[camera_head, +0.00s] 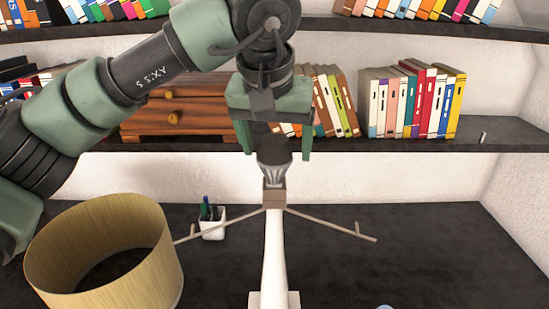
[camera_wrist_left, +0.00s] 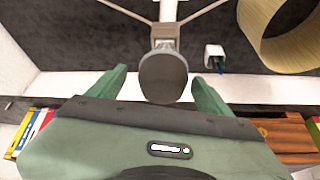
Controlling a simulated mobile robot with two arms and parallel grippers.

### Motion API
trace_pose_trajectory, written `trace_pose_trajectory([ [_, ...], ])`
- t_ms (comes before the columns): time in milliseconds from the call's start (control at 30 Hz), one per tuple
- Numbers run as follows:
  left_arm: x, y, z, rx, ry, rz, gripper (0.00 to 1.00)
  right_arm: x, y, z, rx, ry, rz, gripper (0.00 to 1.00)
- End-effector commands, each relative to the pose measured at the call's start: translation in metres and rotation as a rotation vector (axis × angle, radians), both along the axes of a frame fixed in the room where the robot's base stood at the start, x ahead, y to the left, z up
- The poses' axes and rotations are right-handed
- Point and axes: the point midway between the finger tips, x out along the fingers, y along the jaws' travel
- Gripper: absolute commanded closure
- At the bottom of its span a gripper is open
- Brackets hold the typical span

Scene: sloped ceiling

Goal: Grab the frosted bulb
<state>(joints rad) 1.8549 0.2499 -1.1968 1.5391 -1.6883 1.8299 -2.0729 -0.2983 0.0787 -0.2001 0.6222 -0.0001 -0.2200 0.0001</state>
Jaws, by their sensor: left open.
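The frosted bulb (camera_head: 273,149) looks dark grey and stands upright in the socket (camera_head: 274,196) of a lamp stand with a white stem (camera_head: 273,250). In the left wrist view the bulb (camera_wrist_left: 163,78) shows its rounded end toward the camera. My left gripper (camera_head: 277,155) points down over the bulb from above. Its green fingers are open, one on each side of the bulb, with gaps visible on both sides. The left wrist view shows the same open gripper (camera_wrist_left: 159,75) around the bulb. The bulb's upper part is partly hidden by the gripper in the head view.
Thin bent rods (camera_head: 335,225) spread from the socket to both sides. A tan lampshade (camera_head: 110,240) stands at the left on the dark desk (camera_head: 430,250). A white pen cup (camera_head: 213,224) stands behind. A shelf (camera_head: 450,141) with books and a wooden drawer box (camera_head: 180,110) runs behind the gripper.

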Motion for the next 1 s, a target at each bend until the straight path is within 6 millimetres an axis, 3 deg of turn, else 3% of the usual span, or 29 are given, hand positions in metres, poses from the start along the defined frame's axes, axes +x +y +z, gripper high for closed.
trace_pose_trajectory([
  [100, 0.004, 0.002, -0.016, 0.002, 0.006, 0.000, 0.21, 0.000, 0.001, 0.016, 0.001, 0.000, 0.000, 0.75],
  [267, 0.011, 0.001, -0.035, 0.000, 0.003, 0.001, 0.21, -0.001, 0.001, 0.021, 0.001, 0.000, 0.001, 0.75],
  [533, 0.013, 0.000, -0.041, -0.001, -0.001, 0.001, 0.21, -0.001, 0.000, 0.021, 0.001, 0.001, 0.001, 0.75],
  [567, 0.013, 0.000, -0.041, -0.001, -0.001, 0.001, 0.24, -0.001, 0.000, 0.021, 0.000, 0.002, 0.001, 0.75],
  [700, 0.013, 0.000, -0.040, 0.000, 0.000, 0.001, 0.62, -0.002, 0.000, 0.020, 0.000, 0.003, 0.000, 0.75],
  [800, 0.013, 0.000, -0.040, 0.000, 0.000, 0.001, 0.86, -0.003, 0.000, 0.020, 0.000, 0.004, 0.001, 0.75],
  [1000, 0.013, 0.000, -0.040, 0.000, 0.000, 0.001, 0.86, -0.003, 0.000, 0.020, 0.000, 0.005, 0.000, 0.75],
])
